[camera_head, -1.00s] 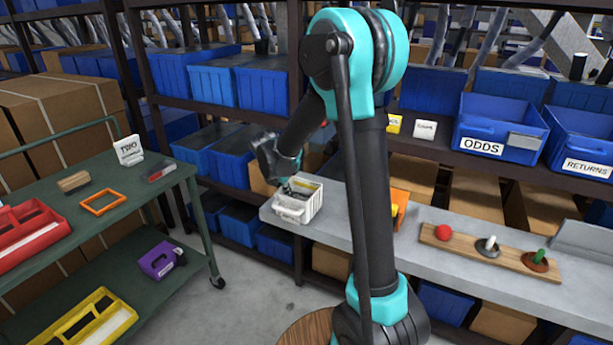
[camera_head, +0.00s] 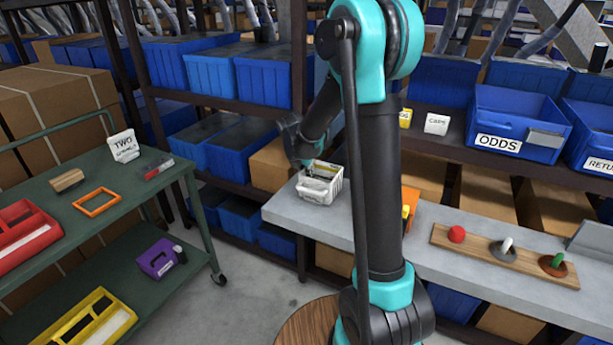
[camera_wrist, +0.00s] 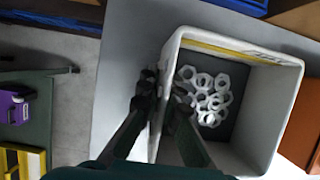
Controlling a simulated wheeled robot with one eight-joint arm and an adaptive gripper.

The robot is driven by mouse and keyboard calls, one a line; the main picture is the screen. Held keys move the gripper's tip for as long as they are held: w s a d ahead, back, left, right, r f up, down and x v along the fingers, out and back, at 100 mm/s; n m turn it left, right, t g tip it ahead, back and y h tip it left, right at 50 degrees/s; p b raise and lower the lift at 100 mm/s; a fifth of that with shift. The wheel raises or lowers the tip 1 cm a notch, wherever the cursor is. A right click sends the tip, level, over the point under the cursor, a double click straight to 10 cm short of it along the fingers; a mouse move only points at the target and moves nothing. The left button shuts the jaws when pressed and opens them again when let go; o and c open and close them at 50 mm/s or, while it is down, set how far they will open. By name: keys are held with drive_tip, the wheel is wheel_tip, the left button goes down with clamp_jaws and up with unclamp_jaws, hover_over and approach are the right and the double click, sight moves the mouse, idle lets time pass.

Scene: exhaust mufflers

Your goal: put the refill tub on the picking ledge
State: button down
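The refill tub (camera_head: 319,187) is a white, open-topped bin by the left end of the grey picking ledge (camera_head: 385,226). In the wrist view the tub (camera_wrist: 287,110) has a yellow strip along one wall and holds several white hex nuts (camera_wrist: 207,96). My gripper (camera_wrist: 164,88) straddles the tub's left wall, one finger outside and one inside, and looks closed on it. In the head view my gripper (camera_head: 303,160) reaches down to the tub's back left side. The tub looks upright; whether its base touches the ledge cannot be told.
An orange bin (camera_head: 409,198), partly behind my arm, stands right of the tub. A wooden board (camera_head: 500,256) with a red ball and two other knobs lies further right. Blue bins (camera_head: 515,123) fill the shelf behind. A green cart (camera_head: 150,205) stands left.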

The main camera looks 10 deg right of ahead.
drive_tip(key=shift+s+a+f, duration=0.1)
drive_tip(key=shift+a, duration=0.1)
drive_tip(key=shift+d, duration=0.1)
drive_tip(key=shift+f, duration=0.1)
drive_tip(key=c, duration=1.7)
unclamp_jaws()
drive_tip(key=v, duration=1.2)
